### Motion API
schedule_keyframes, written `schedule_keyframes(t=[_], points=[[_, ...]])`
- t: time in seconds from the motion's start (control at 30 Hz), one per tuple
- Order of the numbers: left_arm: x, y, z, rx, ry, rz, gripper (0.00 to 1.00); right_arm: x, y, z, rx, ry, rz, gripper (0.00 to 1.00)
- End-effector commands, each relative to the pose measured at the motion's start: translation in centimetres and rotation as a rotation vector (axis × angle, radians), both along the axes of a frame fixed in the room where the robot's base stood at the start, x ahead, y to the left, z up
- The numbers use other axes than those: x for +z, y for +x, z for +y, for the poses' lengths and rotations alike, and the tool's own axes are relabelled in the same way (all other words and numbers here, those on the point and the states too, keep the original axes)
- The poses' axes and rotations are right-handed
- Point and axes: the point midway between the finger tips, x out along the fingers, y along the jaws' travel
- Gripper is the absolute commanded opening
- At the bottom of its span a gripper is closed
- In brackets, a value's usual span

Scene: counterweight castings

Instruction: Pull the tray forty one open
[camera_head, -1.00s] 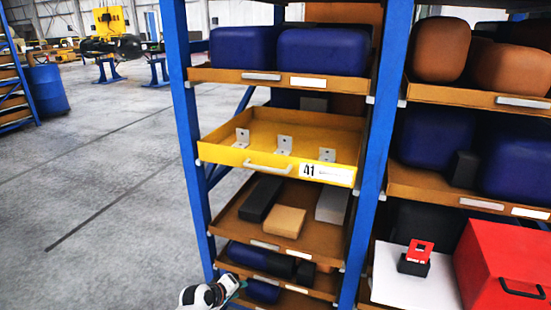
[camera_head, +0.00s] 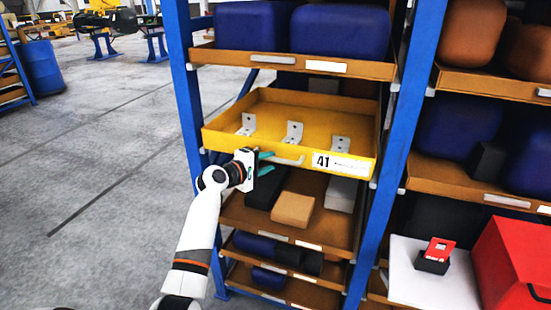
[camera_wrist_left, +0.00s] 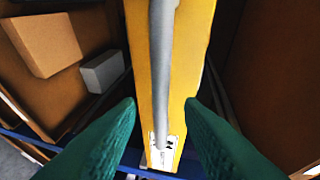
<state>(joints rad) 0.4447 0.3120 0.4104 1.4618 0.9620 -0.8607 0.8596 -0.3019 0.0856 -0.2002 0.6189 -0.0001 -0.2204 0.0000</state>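The yellow tray forty one (camera_head: 222,138) sits in the middle of the blue rack, with three small metal brackets (camera_head: 293,132) in it. In the left wrist view, the handle (camera_wrist_left: 161,75) runs up the yellow front (camera_wrist_left: 192,45) and lies in line with the gap between the open fingers (camera_wrist_left: 161,125). Contact with the handle cannot be told. My right gripper is not in view.
Below the tray is a shelf with a tan box (camera_head: 293,210) and dark and grey blocks. Above it are blue bins (camera_head: 340,30) on a shelf. Rack posts (camera_head: 383,215) stand on both sides. Open floor (camera_head: 110,200) lies to the left.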

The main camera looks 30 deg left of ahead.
Motion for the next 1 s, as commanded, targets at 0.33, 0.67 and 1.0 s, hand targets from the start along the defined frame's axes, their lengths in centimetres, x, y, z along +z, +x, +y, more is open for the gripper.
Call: schedule_keyframes(t=[0.33,0.67,1.0], points=[[-0.7,3.6,-0.6,0.000,0.001,0.000,0.34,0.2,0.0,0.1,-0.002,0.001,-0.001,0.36],[-0.8,3.8,-0.7,0.000,0.002,0.001,0.31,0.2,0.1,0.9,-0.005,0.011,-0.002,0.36],[-0.8,3.8,-0.7,-0.001,0.002,0.002,0.00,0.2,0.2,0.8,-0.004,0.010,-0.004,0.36]])
